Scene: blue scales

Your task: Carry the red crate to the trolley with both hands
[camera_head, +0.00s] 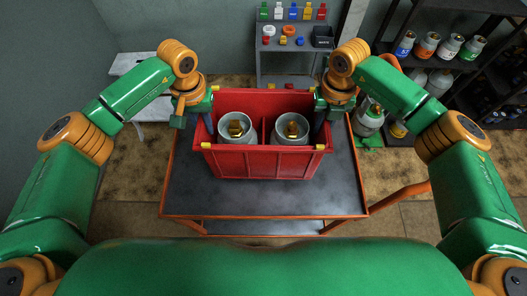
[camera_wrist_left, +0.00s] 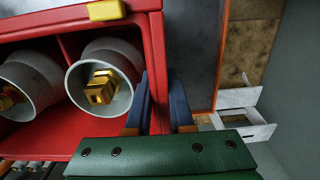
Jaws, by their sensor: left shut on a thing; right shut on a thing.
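The red crate (camera_head: 262,165) is over the dark top of the orange-edged trolley (camera_head: 262,202), towards its far part. I cannot tell whether it touches the top. It looks level and holds two grey-white canisters (camera_head: 237,145) (camera_head: 291,146) with brass valves. My left gripper (camera_head: 209,122) is shut on the crate's left side wall. In the left wrist view its blue fingers (camera_wrist_left: 162,104) are on either side of the crate's wall (camera_wrist_left: 156,50). My right gripper (camera_head: 321,120) is shut on the right side wall; its fingertips are partly hidden.
A grey shelf unit (camera_head: 290,62) with small coloured bottles stands behind the trolley. A dark rack (camera_head: 440,60) with canisters is at the right, with more canisters (camera_head: 368,118) on the floor. A white stand (camera_head: 135,65) is at the left. Bare trolley top shows in front of the crate.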

